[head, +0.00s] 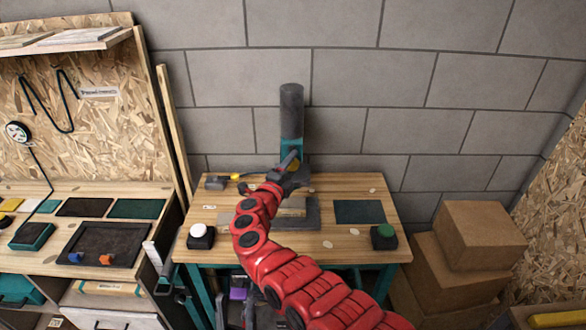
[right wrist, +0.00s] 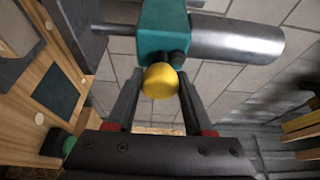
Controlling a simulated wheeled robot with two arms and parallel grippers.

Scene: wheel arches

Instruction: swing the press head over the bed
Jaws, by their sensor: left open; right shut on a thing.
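The press has a dark grey upright cylinder (head: 292,112) and a teal head block (head: 291,148) at the back of the wooden table. In the right wrist view the teal block (right wrist: 162,30) carries a round yellow knob (right wrist: 160,80). My right gripper (right wrist: 160,92) is shut on this knob; in the head view the gripper (head: 286,172) is at the press. The dark grey bed (head: 312,218) lies in front, partly hidden by my red arm. The head block appears behind the bed. My left gripper (head: 251,291) shows small and dark at the table's front, open and apart from the press.
A white button box (head: 201,236) and a green button box (head: 384,237) stand at the table's front corners. A dark mat (head: 359,212) lies right of the bed. Cardboard boxes (head: 455,265) stand at right, and a workbench (head: 100,220) at left.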

